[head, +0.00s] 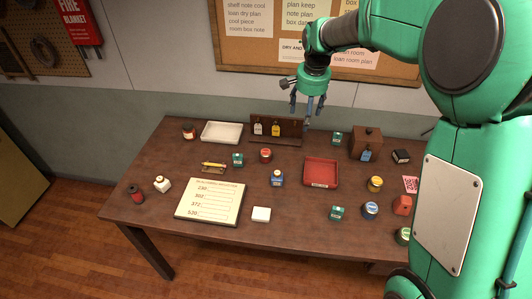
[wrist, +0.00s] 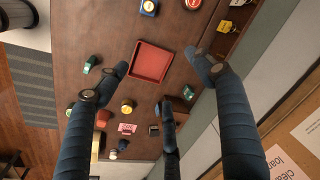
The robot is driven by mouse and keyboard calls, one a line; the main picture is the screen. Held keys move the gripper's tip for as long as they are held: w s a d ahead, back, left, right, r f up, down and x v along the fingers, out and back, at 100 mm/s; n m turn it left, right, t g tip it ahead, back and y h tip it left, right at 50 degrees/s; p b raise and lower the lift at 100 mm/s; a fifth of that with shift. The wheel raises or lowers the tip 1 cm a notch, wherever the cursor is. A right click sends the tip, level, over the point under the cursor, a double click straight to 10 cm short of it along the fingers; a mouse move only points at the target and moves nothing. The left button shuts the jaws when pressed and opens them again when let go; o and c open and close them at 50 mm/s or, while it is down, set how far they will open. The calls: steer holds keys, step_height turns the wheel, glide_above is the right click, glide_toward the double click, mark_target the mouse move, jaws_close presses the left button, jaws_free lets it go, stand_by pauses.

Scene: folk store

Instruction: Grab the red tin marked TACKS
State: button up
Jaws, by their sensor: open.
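A small round red tin (head: 265,155) stands on the table, left of the red tray; its label is too small to read. A red round top (wrist: 193,3) at the upper edge of the wrist view looks like the same tin, partly cut off. A red item (head: 402,204) at the right and a dark red one (head: 137,193) at the left also have unreadable labels. I cannot tell which is marked TACKS. My gripper (head: 305,108) is open and empty, high above the table's back part. Its fingers (wrist: 160,78) spread over the tray area in the wrist view.
The red tray (head: 320,184) lies mid-table. A wooden rack with tags (head: 290,128), a white tray (head: 221,132) and a brown box (head: 366,143) stand at the back. A written board (head: 208,201) lies in front.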

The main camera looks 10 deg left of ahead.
steer(key=w+a+f+m+p, duration=0.1)
steer(key=w+a+f+p, duration=0.2)
steer(key=w+a+f, duration=0.5)
steer(key=m+g+p, duration=0.2)
steer(key=p, duration=0.2)
glide_above(266, 152)
step_height(266, 152, down, 11)
steer(key=shift+s+f, duration=0.1)
steer(key=shift+f, duration=0.35)
steer(key=shift+f, duration=4.3)
steer(key=shift+f, duration=0.1)
steer(key=shift+f, duration=2.45)
steer(key=shift+c, duration=0.5)
